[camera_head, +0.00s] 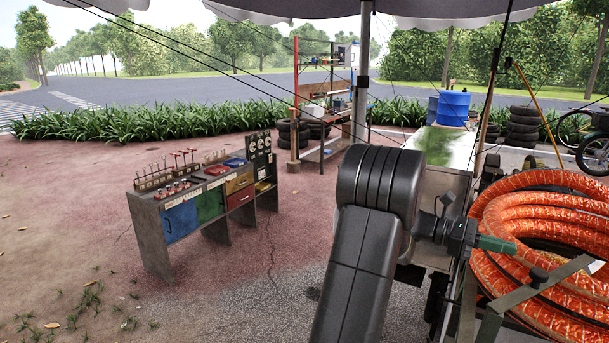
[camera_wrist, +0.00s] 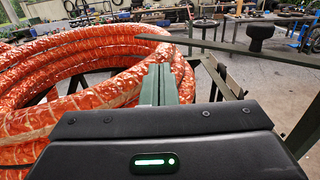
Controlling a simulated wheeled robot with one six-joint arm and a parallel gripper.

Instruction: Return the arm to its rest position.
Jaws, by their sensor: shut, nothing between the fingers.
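My arm rises through the middle of the head view as a thick dark grey link, bent at a ribbed joint. Its far end points right. My gripper (camera_head: 496,245) has dark green fingers and lies in front of the coiled orange hose (camera_head: 508,290) in that view. In the wrist view my gripper (camera_wrist: 160,84) shows its two fingers side by side, shut and empty. The orange hose (camera_wrist: 85,75) lies beyond and to the left of them there. I cannot tell whether the fingertips touch the hose.
A metal bar (camera_head: 535,287) crosses in front of the hose. A workbench with coloured panels (camera_head: 225,200) stands at left. Open pavement (camera_head: 70,225) lies at left.

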